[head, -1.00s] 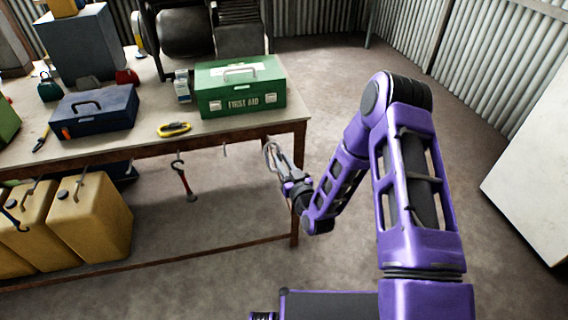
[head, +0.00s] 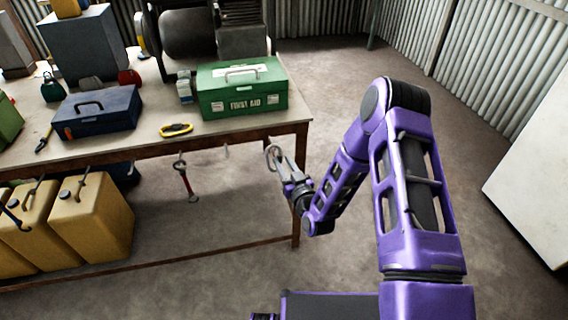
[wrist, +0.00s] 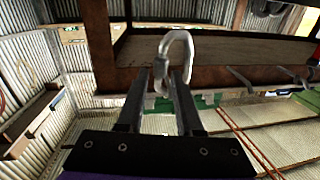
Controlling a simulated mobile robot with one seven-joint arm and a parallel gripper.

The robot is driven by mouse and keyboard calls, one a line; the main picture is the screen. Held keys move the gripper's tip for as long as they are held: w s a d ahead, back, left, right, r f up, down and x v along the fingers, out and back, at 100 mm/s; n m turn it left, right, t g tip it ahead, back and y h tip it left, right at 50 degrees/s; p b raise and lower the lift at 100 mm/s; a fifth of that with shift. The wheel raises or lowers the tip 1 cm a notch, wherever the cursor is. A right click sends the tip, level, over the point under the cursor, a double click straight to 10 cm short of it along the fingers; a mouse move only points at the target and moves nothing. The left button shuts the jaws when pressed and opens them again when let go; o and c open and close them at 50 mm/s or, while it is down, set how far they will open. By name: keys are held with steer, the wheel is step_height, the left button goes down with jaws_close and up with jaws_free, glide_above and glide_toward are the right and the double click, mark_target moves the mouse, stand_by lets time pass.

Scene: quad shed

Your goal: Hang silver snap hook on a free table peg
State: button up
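The silver snap hook (wrist: 178,52) is held upright between the fingertips of my gripper (wrist: 167,88), and its loop sticks out beyond them. In the head view my gripper (head: 284,168) and the snap hook (head: 271,157) are in front of the table's right front corner. A bare table peg (head: 226,151) juts from the front edge, left of the hook and apart from it. A peg (wrist: 240,80) also shows right of the hook in the wrist view. Another peg (head: 179,164) carries a red-handled tool (head: 187,184).
On the table (head: 215,134) stand a green first aid box (head: 242,92), a blue toolbox (head: 97,112) and a yellow carabiner-like ring (head: 176,130). Yellow canisters (head: 92,220) stand below at left. The table's right leg (head: 298,165) is close behind my gripper.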

steer(key=shift+o, duration=1.4)
steer(key=v, duration=1.7)
steer(key=shift+s, duration=0.2)
steer(key=shift+d+p, duration=0.15)
steer(key=shift+p, duration=0.15)
